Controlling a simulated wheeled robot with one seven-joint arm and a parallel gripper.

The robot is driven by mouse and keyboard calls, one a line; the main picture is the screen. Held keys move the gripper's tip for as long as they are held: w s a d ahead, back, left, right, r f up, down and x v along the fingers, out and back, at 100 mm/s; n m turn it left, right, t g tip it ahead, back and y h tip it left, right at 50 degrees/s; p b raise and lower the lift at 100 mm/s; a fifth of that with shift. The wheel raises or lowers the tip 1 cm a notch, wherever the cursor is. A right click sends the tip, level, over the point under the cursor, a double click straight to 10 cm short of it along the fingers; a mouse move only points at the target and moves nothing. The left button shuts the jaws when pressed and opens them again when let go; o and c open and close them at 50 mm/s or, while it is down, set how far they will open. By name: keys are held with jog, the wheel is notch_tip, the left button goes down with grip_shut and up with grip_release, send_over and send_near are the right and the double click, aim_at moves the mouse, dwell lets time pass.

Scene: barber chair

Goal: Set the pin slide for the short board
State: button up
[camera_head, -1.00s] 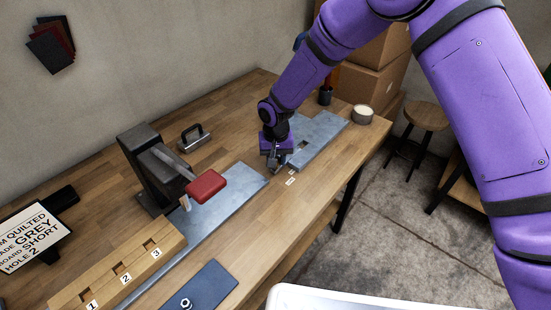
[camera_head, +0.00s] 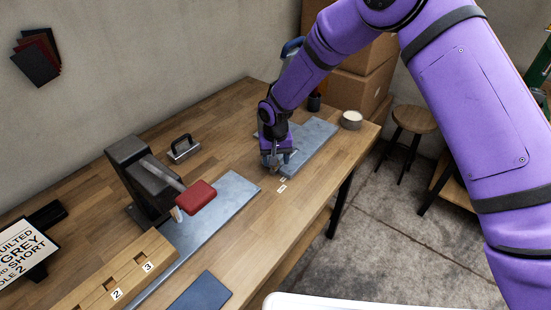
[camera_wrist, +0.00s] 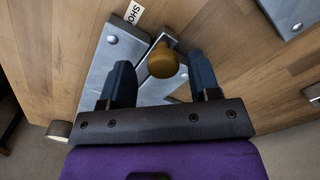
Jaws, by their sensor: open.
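A round brass-coloured knob (camera_wrist: 163,62) stands at a slot in a grey metal plate (camera_wrist: 108,53) in the wrist view. I take it to be the pin slide's knob. My gripper (camera_wrist: 155,82) is open, with its two dark blue fingers on either side of the knob, apart from it. A white label (camera_wrist: 134,12) partly reading "SHO" lies beside the plate. In the head view, my gripper (camera_head: 276,167) is low over the near edge of the plate (camera_head: 312,140), by small white labels (camera_head: 282,187). The knob is hidden there.
A black press with a red-padded lever (camera_head: 196,196) stands left on a metal strip. A wooden block (camera_head: 125,272) carries numbered slots. A round tin (camera_head: 351,120) stands beyond the plate. Bench between press and gripper is clear.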

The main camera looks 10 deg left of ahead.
notch_tip(320, 180, up, 11)
jog(key=shift+f, duration=0.15)
dwell(0.6)
jog(key=s+d+r+m+t, duration=0.1)
jog(key=s+d+r, duration=0.3)
jog(key=d+r, duration=0.75)
jog(key=s+d+r+t, duration=0.2)
jog(key=s+d+r, duration=0.1)
jog(key=d+r, duration=0.9)
jog(key=s+d+r, duration=0.2)
jog(key=s+d, duration=0.3)
jog(key=s, duration=0.3)
jog(key=s+d+r+m+t, duration=0.1)
jog(key=s+d+r, duration=0.1)
jog(key=s+d, duration=0.3)
jog(key=s+d+r+t, duration=0.1)
jog(key=s+d, duration=0.4)
jog(key=s, duration=0.7)
jog(key=shift+d+r+m, duration=0.2)
jog(key=shift+r+m, duration=0.2)
jog(key=shift+r, duration=0.2)
jog(key=shift+c, duration=0.3)
